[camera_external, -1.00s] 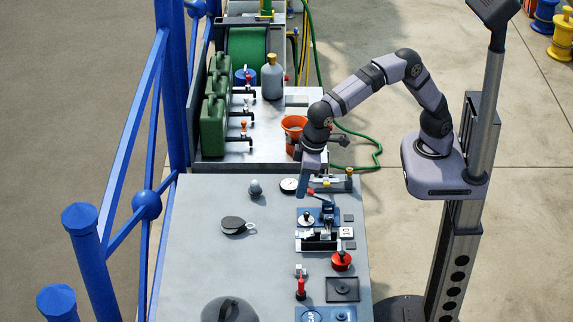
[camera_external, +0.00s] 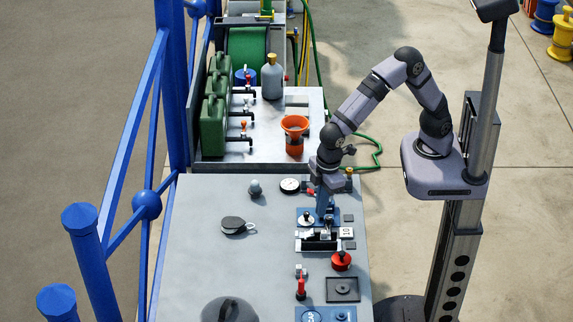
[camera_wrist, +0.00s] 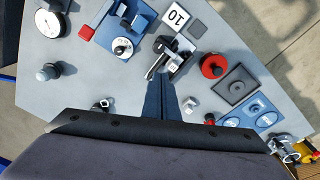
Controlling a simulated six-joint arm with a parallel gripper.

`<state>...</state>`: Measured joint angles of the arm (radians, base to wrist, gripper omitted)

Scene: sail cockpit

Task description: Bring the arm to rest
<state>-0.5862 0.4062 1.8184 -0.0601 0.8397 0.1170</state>
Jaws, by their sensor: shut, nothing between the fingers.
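My gripper (camera_external: 322,208) points down over the right side of the grey table (camera_external: 200,260), by the blue fixture (camera_external: 305,217) with a white-topped knob. In the wrist view my gripper (camera_wrist: 158,82) shows as dark blue fingers closed together with nothing between them. The fingertips appear near the black-and-silver clamp-like part (camera_wrist: 163,60), also seen in the outside view (camera_external: 318,241). I cannot tell whether they touch anything. My arm is bent, with its elbow high to the right of the bench.
A red knob (camera_external: 341,261), black plate (camera_external: 342,289) and small red post (camera_external: 300,288) stand near the front right. A dial (camera_external: 289,185) and black pulley-like piece (camera_external: 233,225) lie left. An orange bucket (camera_external: 294,130) stands behind. The table's left-middle is mostly clear.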

